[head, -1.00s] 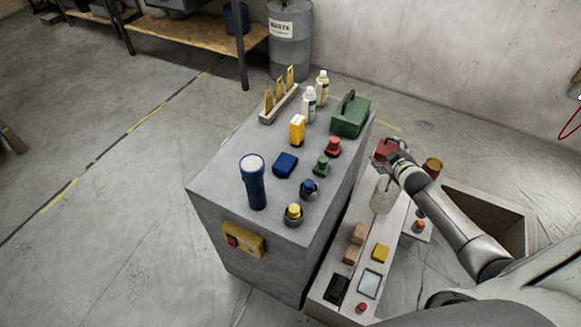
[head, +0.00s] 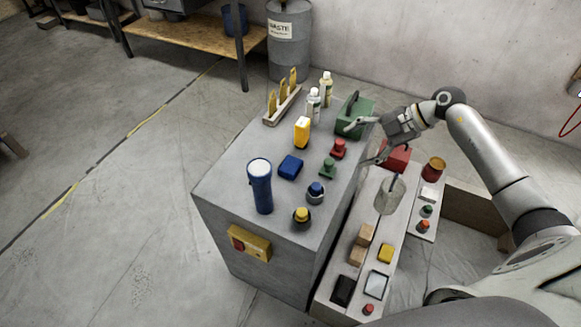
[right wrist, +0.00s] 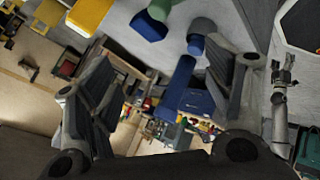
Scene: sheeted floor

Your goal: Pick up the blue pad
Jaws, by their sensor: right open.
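The blue pad (head: 290,167) is a small dark blue block lying flat on the grey cabinet top (head: 232,160), between the yellow box and the blue torch. My right gripper (head: 357,145) is open and empty at the cabinet's right edge, near the green case and the red knob. Its fingers point left, to the right of the pad and apart from it. In the right wrist view the open fingers (right wrist: 160,85) frame several blurred things. A dark blue shape (right wrist: 148,25) at the top there may be the pad. My left gripper is not in view.
Around the pad stand a blue torch (head: 260,186), a yellow box (head: 302,133), a green knob (head: 328,168), a red knob (head: 339,149) and a green case (head: 362,107). A lower ledge on the right holds wooden blocks (head: 361,246) and a red box (head: 397,157).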

